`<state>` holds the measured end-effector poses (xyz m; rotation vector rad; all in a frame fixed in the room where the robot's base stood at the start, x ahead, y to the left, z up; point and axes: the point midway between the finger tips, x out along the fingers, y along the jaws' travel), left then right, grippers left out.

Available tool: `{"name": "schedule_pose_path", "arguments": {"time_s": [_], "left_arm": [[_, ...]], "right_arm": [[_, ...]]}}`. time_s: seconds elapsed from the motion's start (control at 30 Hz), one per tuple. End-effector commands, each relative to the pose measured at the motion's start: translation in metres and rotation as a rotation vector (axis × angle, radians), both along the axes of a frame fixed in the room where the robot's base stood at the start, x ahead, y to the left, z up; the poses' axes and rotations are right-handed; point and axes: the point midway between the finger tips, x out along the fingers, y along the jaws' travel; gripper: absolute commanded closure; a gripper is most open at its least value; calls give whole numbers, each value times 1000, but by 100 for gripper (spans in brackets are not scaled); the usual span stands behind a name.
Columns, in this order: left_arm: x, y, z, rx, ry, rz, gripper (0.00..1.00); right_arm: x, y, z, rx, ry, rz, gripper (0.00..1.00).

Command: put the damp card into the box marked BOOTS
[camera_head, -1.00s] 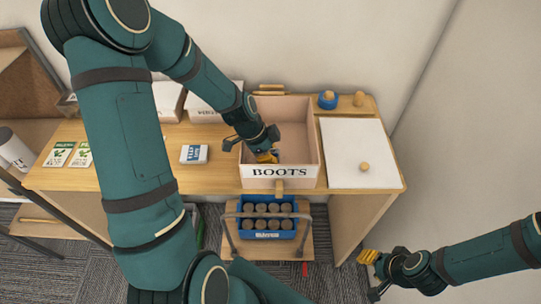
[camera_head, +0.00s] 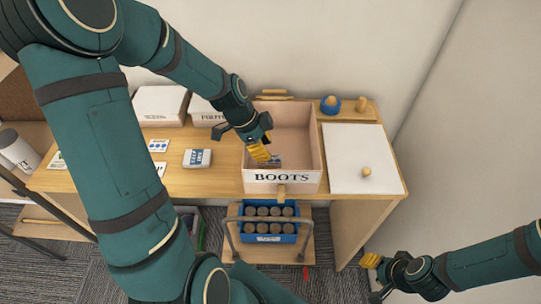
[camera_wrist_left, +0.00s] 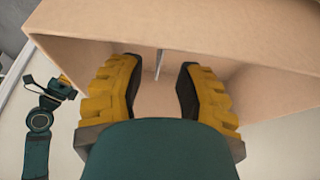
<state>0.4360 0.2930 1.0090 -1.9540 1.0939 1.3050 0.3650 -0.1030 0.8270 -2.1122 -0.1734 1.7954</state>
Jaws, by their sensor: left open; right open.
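The open box marked BOOTS (camera_head: 312,140) stands on the wooden table, its printed front facing me. My left gripper (camera_head: 265,156) is open with its yellow fingertips over the inside of the box. A small grey card-like piece (camera_head: 277,161), likely the damp card, shows beside the fingertips inside the box near its front wall. In the left wrist view a thin pale edge (camera_wrist_left: 159,65) stands between and beyond the parted fingers of the left gripper (camera_wrist_left: 160,85), seemingly apart from both. My right gripper (camera_head: 372,277) is open and empty, low at the right, away from the table.
A white lid-like panel (camera_head: 350,150) with a knob lies right of the box. White boxes (camera_head: 160,104) stand at the back left. A blue-and-white pack (camera_head: 197,158) and several cards (camera_head: 158,145) lie on the table. A blue crate of jars (camera_head: 268,238) sits on a trolley below.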

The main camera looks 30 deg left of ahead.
Motion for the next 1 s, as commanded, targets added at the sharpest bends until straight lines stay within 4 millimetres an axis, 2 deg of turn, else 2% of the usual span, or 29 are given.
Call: {"name": "schedule_pose_path", "arguments": {"time_s": [0.1,0.33,1.0], "left_arm": [[-4,9,23,2,-4,3,66],[-10,17,46,1,-2,1,66],[-11,18,49,0,1,0,66]], "right_arm": [[1,0,3,0,-2,-2,59],[1,0,5,0,-2,-2,59],[1,0,6,0,-2,-2,59]]}}
